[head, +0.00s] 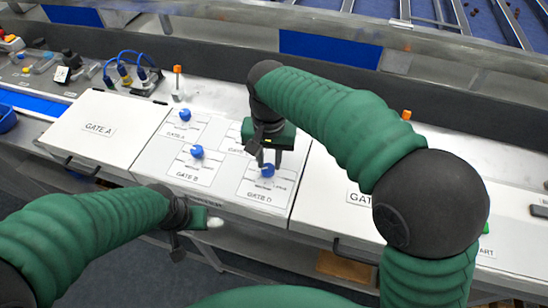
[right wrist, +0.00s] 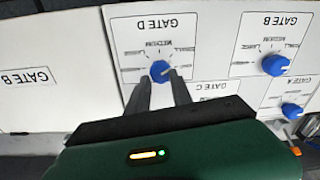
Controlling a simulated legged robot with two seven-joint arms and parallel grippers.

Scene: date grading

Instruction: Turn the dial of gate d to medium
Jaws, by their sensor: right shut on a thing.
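The blue dial of gate D (head: 268,170) sits on its white label card (head: 254,190) on the light panel. In the right wrist view the dial (right wrist: 160,72) is between my right fingertips, and its card (right wrist: 195,25) appears upside down, with MEDIUM printed beside the dial. My right gripper (head: 268,162) comes down from above and is shut on the dial. I cannot tell clearly which mark the dial points to. My left gripper (head: 205,220) is near the panel's front edge, apart from the dials; its jaw opening is unclear.
The gate B dial (head: 197,152) and gate A dial (head: 184,115) stand close by on the panel. The gate C card (head: 236,138) is partly hidden by my right arm. A white GATE A cover (head: 105,125) lies left. Blue cables (head: 130,65) run behind.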

